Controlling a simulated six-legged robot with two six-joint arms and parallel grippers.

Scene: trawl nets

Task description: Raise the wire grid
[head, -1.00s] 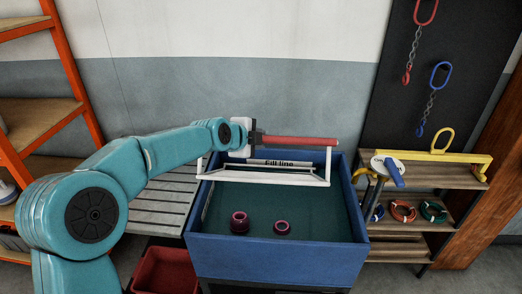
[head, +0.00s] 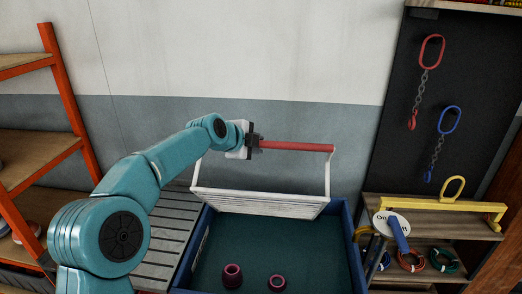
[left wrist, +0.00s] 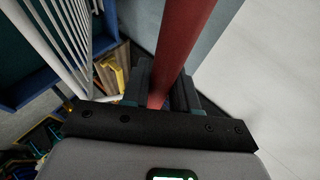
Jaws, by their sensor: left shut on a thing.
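The white wire grid (head: 260,203) hangs from its red handle bar (head: 298,146), above the back part of the blue tank (head: 345,232) in the head view. My left gripper (head: 257,145) is shut on the left end of the red handle. In the left wrist view the red handle (left wrist: 176,50) runs up between the jaws (left wrist: 165,88), with the grid's white bars (left wrist: 62,35) at upper left. Two dark red rings, one at left (head: 232,276) and one at right (head: 277,283), sit on the tank's green floor. My right gripper is not in view.
A slatted grey bench (head: 165,235) stands left of the tank, with an orange-framed shelf (head: 62,95) farther left. At right are a round sign on a lever valve (head: 392,224), a wooden shelf (head: 430,218) and hanging chains (head: 436,85).

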